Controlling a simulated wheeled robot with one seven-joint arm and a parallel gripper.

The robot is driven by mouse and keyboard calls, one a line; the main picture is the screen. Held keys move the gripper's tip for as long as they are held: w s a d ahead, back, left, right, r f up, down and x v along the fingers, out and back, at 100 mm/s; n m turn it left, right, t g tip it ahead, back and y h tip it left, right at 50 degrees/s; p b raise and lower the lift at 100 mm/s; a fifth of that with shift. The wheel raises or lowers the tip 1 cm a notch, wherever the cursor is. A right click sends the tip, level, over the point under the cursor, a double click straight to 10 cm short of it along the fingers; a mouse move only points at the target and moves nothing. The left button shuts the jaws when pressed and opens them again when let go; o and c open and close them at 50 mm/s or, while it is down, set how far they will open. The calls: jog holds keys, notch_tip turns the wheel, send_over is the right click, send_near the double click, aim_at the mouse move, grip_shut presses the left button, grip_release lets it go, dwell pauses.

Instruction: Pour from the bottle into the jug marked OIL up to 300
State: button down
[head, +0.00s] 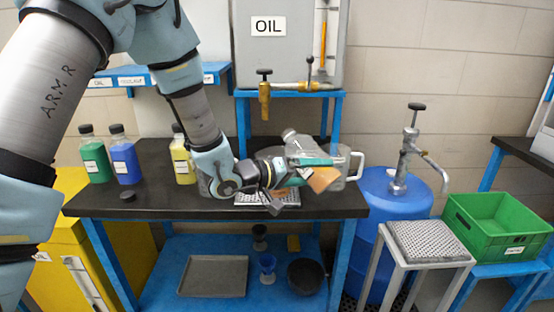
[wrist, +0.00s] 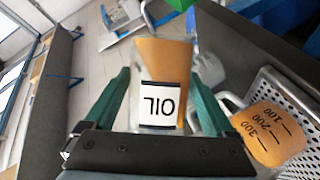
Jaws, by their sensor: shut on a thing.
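My gripper (head: 308,162) is shut on the clear bottle (head: 322,180), which holds amber liquid. In the wrist view the bottle (wrist: 160,60) sits between the green fingers, its OIL label upside down. In the head view it is tilted, with its amber part at the lower right. The clear jug (head: 342,158) with a handle stands at the right of the bench, partly hidden behind bottle and gripper. An amber area with marks 100, 200 and 300 (wrist: 268,133) shows in the wrist view. I cannot make out a stream or the exact level in the jug.
Green (head: 95,160), blue (head: 126,163) and yellow (head: 183,165) bottles stand at the back left of the bench (head: 150,205). A dark cap (head: 128,196) lies in front of them. A perforated tray (head: 253,199) is under my gripper. A grey tank labelled OIL (head: 290,60) stands behind.

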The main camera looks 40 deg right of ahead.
aim_at(307, 181)
jog(key=shift+w+r+m, duration=0.3)
jog(key=shift+w+m, duration=0.05)
jog(key=shift+m, duration=0.15)
jog(key=shift+w+a+f+m+t+y, duration=0.1)
jog(key=shift+w+f+m+t+y, duration=0.2)
jog(key=shift+m+t, duration=0.15)
jog(key=f+b, duration=0.1)
jog(key=f+m+b, duration=0.1)
jog(key=b, duration=0.1)
jog(key=shift+w+t, duration=0.25)
jog(key=shift+t, duration=0.1)
jog(key=shift+f+m+t+y+b, duration=0.35)
jog(key=shift+f+m+b, duration=0.3)
jog(key=shift+b, duration=0.4)
jog(key=f+m+t+b, duration=0.1)
jog(key=b, duration=0.3)
jog(key=w+f+m+t+b, duration=0.1)
jog(key=f+m+b, duration=0.1)
jog(key=b, duration=0.3)
jog(key=shift+m+t, duration=0.25)
jog(key=shift+m, duration=0.05)
jog(key=shift+a, duration=0.1)
